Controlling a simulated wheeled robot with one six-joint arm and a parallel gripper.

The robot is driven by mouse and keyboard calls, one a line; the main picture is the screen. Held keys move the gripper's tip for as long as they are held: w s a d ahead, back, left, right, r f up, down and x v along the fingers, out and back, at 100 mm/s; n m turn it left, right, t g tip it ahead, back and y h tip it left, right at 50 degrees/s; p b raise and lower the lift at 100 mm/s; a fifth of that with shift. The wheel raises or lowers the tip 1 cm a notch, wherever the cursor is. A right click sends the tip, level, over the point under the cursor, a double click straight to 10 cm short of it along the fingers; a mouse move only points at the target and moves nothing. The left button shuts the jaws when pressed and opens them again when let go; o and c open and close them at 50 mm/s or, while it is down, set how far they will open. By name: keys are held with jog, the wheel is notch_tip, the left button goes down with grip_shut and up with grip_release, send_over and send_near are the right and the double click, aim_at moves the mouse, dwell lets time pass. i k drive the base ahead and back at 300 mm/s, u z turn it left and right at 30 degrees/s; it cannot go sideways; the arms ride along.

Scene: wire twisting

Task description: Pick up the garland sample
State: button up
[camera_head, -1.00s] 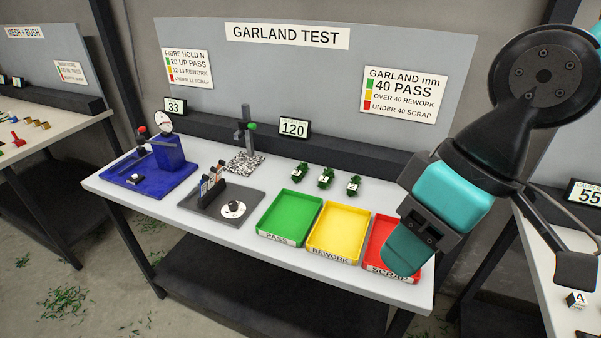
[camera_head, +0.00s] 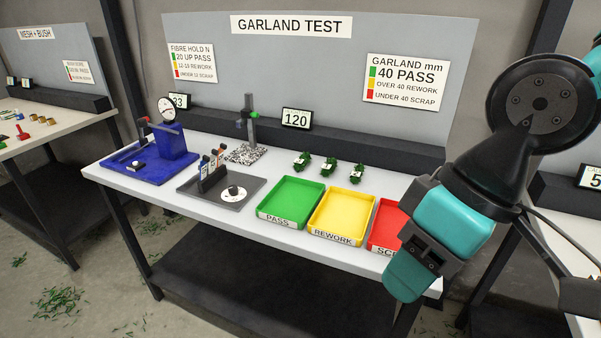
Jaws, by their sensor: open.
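Three small green garland samples with white tags stand in a row at the back of the white table: a left one (camera_head: 302,161), a middle one (camera_head: 329,167) and a right one (camera_head: 356,173). They are behind the trays, and nothing holds them. My gripper (camera_head: 405,281) is at the right, in front of the red tray and the table's right end, well apart from the samples. It points down and to the left. It is open, with nothing seen in it; its far finger is partly hidden.
Green PASS (camera_head: 290,222), yellow REWORK (camera_head: 335,237) and red SCRAP (camera_head: 378,247) trays line the table front. My arm hides part of the red tray. A grey fixture (camera_head: 195,187), a blue tester (camera_head: 175,150), a post stand (camera_head: 250,125) and a "120" display (camera_head: 296,118) stand further left and back.

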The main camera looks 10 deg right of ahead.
aim_at(299, 163)
jog(key=z, duration=0.4)
jog(key=k, duration=0.2)
jog(key=u, duration=1.65)
jog(key=i, duration=1.6)
jog(key=z, duration=0.6)
jog(key=i, duration=0.9)
jog(key=z, duration=0.6)
